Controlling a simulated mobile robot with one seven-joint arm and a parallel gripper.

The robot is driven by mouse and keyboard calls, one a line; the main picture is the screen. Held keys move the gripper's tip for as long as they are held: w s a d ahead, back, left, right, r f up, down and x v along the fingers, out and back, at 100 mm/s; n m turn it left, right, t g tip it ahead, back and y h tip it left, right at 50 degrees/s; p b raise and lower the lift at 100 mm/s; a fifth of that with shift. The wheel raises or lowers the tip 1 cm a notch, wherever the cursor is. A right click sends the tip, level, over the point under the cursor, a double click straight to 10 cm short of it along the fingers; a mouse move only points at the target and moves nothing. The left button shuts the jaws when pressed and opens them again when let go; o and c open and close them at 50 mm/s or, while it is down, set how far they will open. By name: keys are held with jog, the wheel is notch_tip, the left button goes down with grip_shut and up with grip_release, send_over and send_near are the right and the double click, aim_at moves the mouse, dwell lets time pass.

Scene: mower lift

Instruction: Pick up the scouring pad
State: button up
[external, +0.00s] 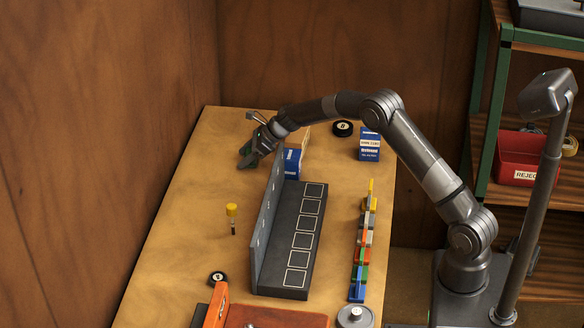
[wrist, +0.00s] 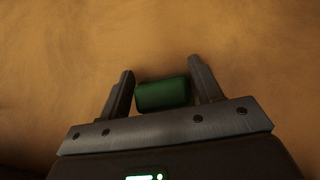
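The scouring pad (wrist: 163,94) is a small dark green block. In the wrist view it lies between the two fingers of my gripper (wrist: 160,66), close to both, with a thin gap seeming to show on the left side. I cannot tell whether the fingers press on it. In the external view my gripper (external: 250,156) points down at the far left part of the table, left of the tall grey panel, with a bit of green pad (external: 245,149) at its fingers. Most of the pad is hidden there, and its height above the table is unclear.
A grey rack (external: 290,240) with outlined squares and a tall back panel (external: 267,215) stands mid-table. The table's left side is mostly clear.

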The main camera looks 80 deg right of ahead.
jog(key=c, duration=0.5)
jog(key=shift+c, duration=0.2)
